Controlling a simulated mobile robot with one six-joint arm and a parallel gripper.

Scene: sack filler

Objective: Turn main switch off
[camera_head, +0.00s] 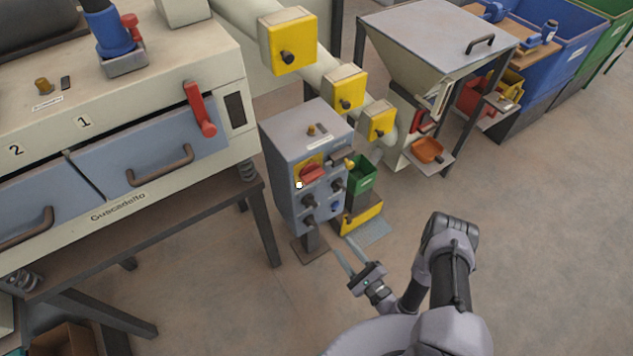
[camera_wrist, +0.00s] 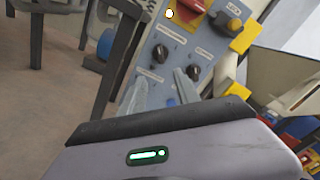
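The main switch looks to be the red rotary handle (camera_head: 312,173) on a yellow plate, on the front of a grey control box (camera_head: 285,140). Its handle lies roughly crosswise in the head view. In the wrist view the red handle (camera_wrist: 191,5) is cut off by the top edge, so its full position does not show there. My gripper (camera_head: 346,247) is below and in front of the box, apart from it. In the wrist view its two fingers (camera_wrist: 163,90) are spread with nothing between them, pointing toward the lower panel.
Black knobs (camera_wrist: 160,52) sit below the red handle. A green bin (camera_head: 362,180) stands to the right of the box. The bench machine (camera_head: 150,90) is at left, the hopper (camera_head: 420,45) behind right. Floor at right is clear.

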